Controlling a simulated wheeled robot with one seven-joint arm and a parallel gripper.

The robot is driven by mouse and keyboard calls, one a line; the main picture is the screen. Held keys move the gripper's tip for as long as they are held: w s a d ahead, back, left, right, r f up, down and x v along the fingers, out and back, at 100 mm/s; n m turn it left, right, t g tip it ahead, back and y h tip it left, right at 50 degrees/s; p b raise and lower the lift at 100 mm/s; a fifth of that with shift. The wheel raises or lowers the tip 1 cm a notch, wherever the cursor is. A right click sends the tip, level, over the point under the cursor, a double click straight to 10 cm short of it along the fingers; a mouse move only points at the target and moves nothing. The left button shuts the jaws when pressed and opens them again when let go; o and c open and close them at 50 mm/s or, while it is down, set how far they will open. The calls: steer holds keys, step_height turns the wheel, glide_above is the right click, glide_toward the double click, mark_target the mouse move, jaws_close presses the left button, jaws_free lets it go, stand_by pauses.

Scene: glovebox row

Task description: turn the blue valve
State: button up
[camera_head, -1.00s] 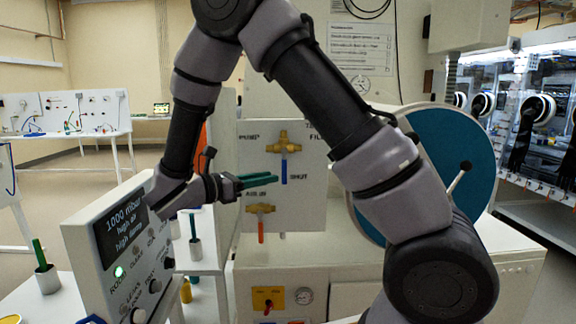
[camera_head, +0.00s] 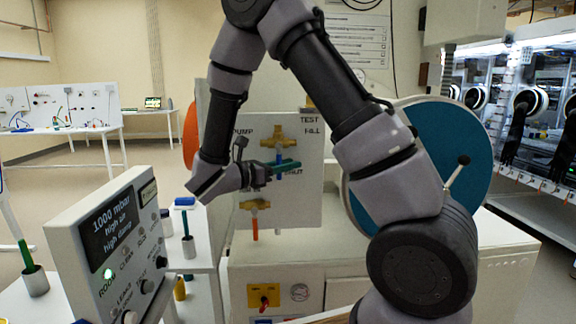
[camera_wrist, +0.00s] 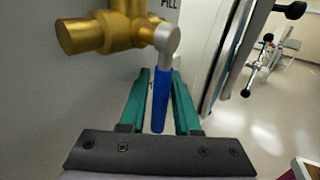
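The blue valve is a brass body (camera_wrist: 105,32) with a blue lever handle (camera_wrist: 161,100) that hangs straight down in the wrist view. In the head view its brass body (camera_head: 278,142) sits on the upper part of a white panel, and the blue handle is mostly hidden by my fingers. My gripper (camera_wrist: 163,90) has green fingers, which stand on either side of the blue handle with small gaps showing. It is open around the handle. In the head view my gripper (camera_head: 285,166) reaches the panel from the left.
A red-handled valve (camera_head: 255,210) is below on the same panel (camera_head: 300,205). A display box (camera_head: 105,245) reading 1000 mbar stands at the left front. A round blue door (camera_head: 445,150) with a lever is at right. A yellow switch plate (camera_head: 263,296) is lower down.

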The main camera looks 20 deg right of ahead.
steer(key=shift+d, duration=0.1)
jaws_close()
stand_by(1.4)
